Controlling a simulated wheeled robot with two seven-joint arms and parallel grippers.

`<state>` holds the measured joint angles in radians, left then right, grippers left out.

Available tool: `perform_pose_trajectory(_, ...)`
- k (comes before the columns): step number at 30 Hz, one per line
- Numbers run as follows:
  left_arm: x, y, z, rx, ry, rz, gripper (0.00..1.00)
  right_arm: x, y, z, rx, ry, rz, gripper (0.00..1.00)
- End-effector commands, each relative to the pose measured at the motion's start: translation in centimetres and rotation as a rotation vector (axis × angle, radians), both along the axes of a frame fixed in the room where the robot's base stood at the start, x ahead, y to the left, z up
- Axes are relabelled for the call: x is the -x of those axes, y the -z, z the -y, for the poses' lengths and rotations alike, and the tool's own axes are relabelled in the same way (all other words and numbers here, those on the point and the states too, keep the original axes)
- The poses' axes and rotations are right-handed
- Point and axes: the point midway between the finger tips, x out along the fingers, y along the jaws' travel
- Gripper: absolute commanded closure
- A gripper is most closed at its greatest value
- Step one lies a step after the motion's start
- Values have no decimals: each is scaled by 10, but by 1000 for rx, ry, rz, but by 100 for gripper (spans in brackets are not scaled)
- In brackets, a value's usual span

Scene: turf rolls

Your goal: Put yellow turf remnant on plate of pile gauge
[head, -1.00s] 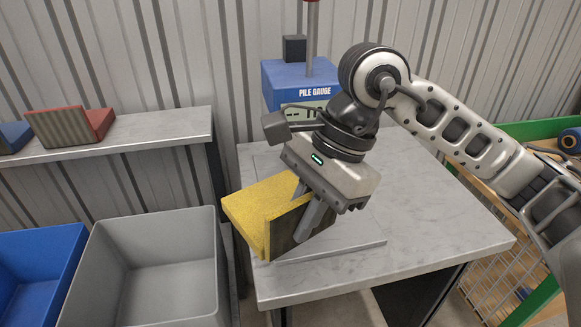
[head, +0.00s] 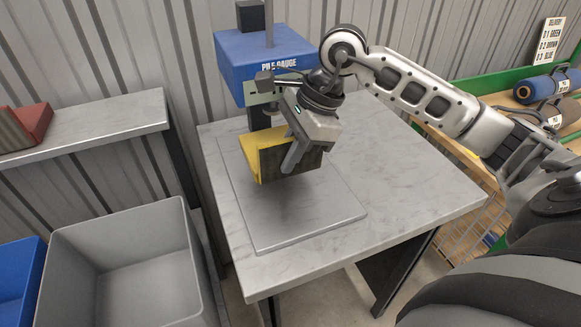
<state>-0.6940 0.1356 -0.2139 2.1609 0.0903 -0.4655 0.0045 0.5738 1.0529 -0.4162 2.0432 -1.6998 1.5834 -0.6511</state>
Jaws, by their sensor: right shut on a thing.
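The yellow turf remnant (head: 253,151) is an L-shaped folded piece with a dark backing. My right gripper (head: 291,158) is shut on its dark upright flap. The remnant is over the back part of the flat grey plate (head: 290,212) of the pile gauge; I cannot tell surely whether it touches the plate. The pile gauge (head: 255,55) has a blue head with a white label and a post, behind the gripper. The gauge's lower middle is partly hidden by my right gripper and the remnant. My left gripper is not in view.
The plate lies on a grey table (head: 420,190) with free room at its front and right. A grey bin (head: 130,255) and a blue bin (head: 18,280) stand at left. A shelf (head: 100,120) holds a red remnant (head: 30,123). Turf rolls (head: 545,88) lie in a green-edged rack at right.

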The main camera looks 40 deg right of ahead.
Motion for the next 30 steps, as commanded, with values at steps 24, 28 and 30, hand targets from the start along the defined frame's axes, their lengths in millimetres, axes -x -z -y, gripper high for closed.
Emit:
perform_pose_trajectory(24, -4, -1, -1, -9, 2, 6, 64, -12, 52, 12, -1, -1, 1, 100)
perform_pose_trajectory(28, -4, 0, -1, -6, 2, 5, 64, -12, 54, 12, -1, -1, 1, 75)
perform_pose_trajectory(30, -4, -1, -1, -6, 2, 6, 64, -12, 54, 12, -1, -1, 1, 68)
